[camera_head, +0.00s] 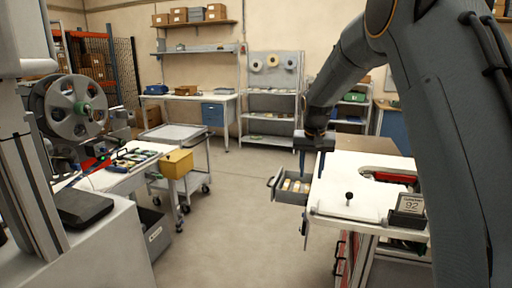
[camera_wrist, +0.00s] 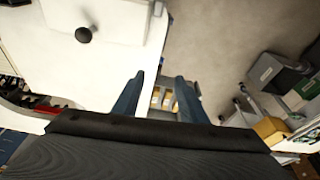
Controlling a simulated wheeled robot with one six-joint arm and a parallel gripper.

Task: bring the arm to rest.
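My gripper (camera_head: 311,169) hangs fingers-down from my arm at the right of the head view. It is beside the white workbench top (camera_head: 345,180), above or near an open grey drawer (camera_head: 287,196). In the wrist view my gripper (camera_wrist: 157,93) shows two blue fingers spread apart with nothing held between them. The drawer's pale yellow-brown contents show beyond and between the fingers. I cannot tell the exact height of the fingertips over the drawer.
The bench carries a black knob (camera_head: 349,197) and a small box marked 92 (camera_head: 408,208). At left stand a tape reel (camera_head: 72,107), a yellow box (camera_head: 176,163) and a wheeled cart (camera_head: 173,133). The floor (camera_head: 245,200) between is clear.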

